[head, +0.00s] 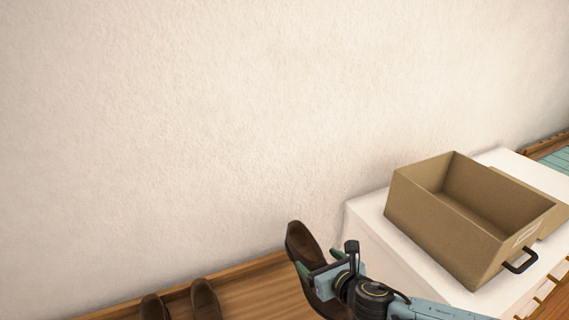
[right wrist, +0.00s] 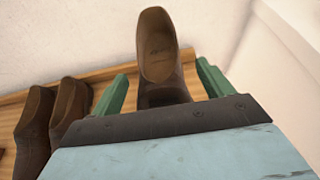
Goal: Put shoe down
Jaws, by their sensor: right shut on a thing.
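A dark brown shoe (head: 301,243) is in my right gripper (head: 306,272), raised at a tilt above the wooden surface near the wall. In the right wrist view the shoe (right wrist: 158,48) stands between the two green fingers of the gripper (right wrist: 160,84), with part of it hidden behind the gripper body. Two more brown shoes stand side by side at the lower left, the left one (head: 153,308) and the right one (head: 205,299). They also show at the left of the right wrist view. My left gripper is out of view.
The wooden surface (head: 255,292) is bare between the shoe pair and my right gripper. A white cabinet (head: 368,222) stands at the right, with an open brown box (head: 425,226) with a black handle on top. A plain pale wall (head: 180,140) runs behind.

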